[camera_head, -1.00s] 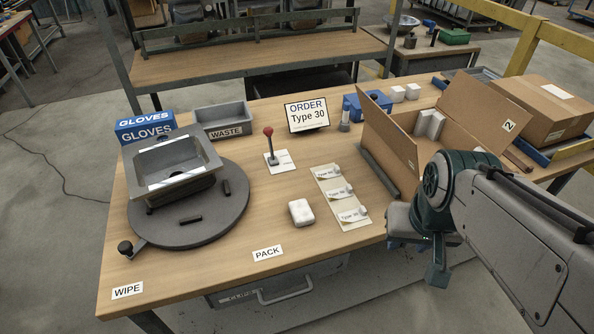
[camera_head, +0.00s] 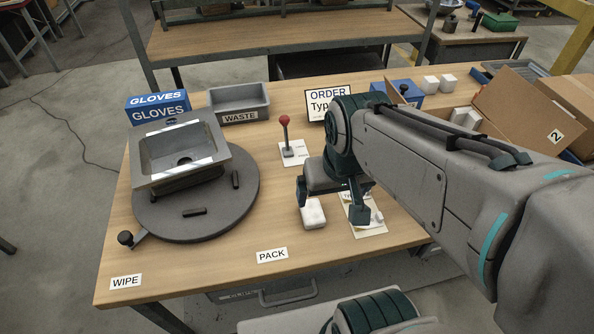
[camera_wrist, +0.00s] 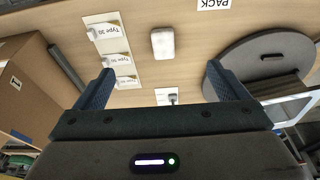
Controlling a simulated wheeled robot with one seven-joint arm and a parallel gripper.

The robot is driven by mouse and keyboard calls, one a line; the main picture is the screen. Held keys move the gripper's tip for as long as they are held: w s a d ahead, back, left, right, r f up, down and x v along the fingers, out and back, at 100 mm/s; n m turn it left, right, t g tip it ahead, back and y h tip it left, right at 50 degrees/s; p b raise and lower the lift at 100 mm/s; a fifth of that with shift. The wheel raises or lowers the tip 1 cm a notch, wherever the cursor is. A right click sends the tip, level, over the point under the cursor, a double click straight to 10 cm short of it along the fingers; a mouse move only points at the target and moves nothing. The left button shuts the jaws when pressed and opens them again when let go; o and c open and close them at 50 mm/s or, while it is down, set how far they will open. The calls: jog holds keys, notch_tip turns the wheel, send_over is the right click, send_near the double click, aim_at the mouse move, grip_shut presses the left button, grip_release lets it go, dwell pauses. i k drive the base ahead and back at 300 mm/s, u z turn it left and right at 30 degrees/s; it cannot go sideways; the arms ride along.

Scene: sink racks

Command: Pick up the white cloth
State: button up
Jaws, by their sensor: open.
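The white cloth (camera_head: 313,213) is a small folded pad lying on the wooden table, behind the PACK label and right of the round turntable. In the wrist view the cloth (camera_wrist: 163,43) lies beyond the fingertips, roughly midway between them. My gripper (camera_head: 332,206) is above the table at the cloth, one finger left of it and the other to the right over the label card. In the wrist view my gripper (camera_wrist: 160,74) is open and empty, with its two blue fingers wide apart.
A sink (camera_head: 185,152) sits on a dark turntable (camera_head: 235,209) at left. A red-knobbed lever (camera_head: 285,135) stands behind the cloth. A card with Type 30 labels (camera_head: 373,229) lies right of it. Cardboard boxes (camera_head: 520,110) stand at right. The table front near PACK (camera_head: 272,255) is clear.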

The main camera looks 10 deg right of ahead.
aim_at(313, 215)
jog(key=k, duration=0.5)
jog(key=z, duration=3)
jog(key=k, duration=1.35)
jog(key=u, duration=1.5)
jog(key=i, duration=0.5)
